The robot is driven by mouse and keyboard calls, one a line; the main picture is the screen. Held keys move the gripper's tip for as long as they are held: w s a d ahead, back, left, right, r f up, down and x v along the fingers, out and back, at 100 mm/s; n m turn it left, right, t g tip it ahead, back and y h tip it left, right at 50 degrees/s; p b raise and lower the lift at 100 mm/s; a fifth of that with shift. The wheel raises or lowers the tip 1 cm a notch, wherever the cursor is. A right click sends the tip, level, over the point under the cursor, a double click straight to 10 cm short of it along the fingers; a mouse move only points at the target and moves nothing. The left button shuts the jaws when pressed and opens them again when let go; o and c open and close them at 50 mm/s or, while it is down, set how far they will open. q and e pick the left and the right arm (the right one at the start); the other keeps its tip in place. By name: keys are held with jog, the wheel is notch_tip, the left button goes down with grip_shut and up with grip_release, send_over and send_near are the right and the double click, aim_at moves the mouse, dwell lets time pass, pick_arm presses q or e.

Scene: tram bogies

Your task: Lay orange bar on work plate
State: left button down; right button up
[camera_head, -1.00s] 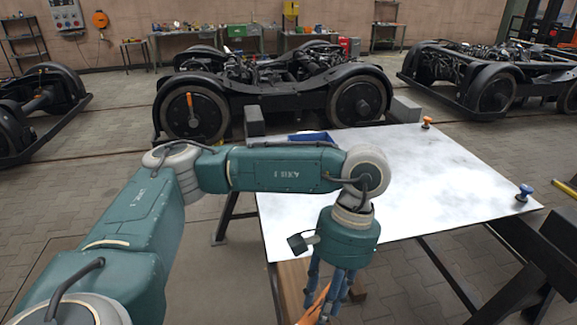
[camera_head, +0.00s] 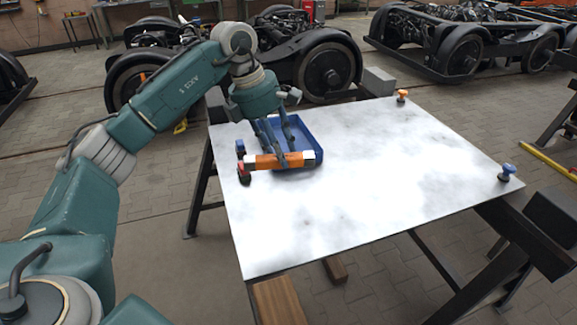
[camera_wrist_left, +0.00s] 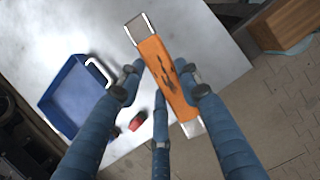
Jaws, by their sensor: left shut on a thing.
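The orange bar (camera_head: 267,161) has pale metal ends and dark markings on its side, which show in the left wrist view (camera_wrist_left: 168,70). My left gripper (camera_head: 277,152) is shut on the bar around its middle; its blue fingers lie on both sides of it in the wrist view (camera_wrist_left: 165,86). The bar is over the left part of the white work plate (camera_head: 390,190). It appears to be held above the surface, but the gap is hard to judge. My right gripper is not in view.
A blue tray (camera_head: 311,133) lies on the plate just behind the bar. Small red (camera_head: 244,175) and blue (camera_head: 240,147) pieces are at the plate's left edge. Orange (camera_head: 402,95) and blue (camera_head: 506,171) knobs stand at its right edge. The plate's middle and front are clear.

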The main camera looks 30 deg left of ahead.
pick_arm(q)
jog(key=w+a+n, duration=0.1)
jog(key=a+n, duration=0.1)
jog(key=p, duration=0.2)
send_near(282, 209)
jog(key=shift+w+d+t, duration=0.3)
jog(key=shift+d, duration=0.45)
jog(key=shift+f, duration=0.9)
notch_tip(282, 209, down, 3)
jog(key=shift+r, duration=0.25)
jog(key=shift+f+p, duration=0.3)
jog(key=shift+f, duration=0.05)
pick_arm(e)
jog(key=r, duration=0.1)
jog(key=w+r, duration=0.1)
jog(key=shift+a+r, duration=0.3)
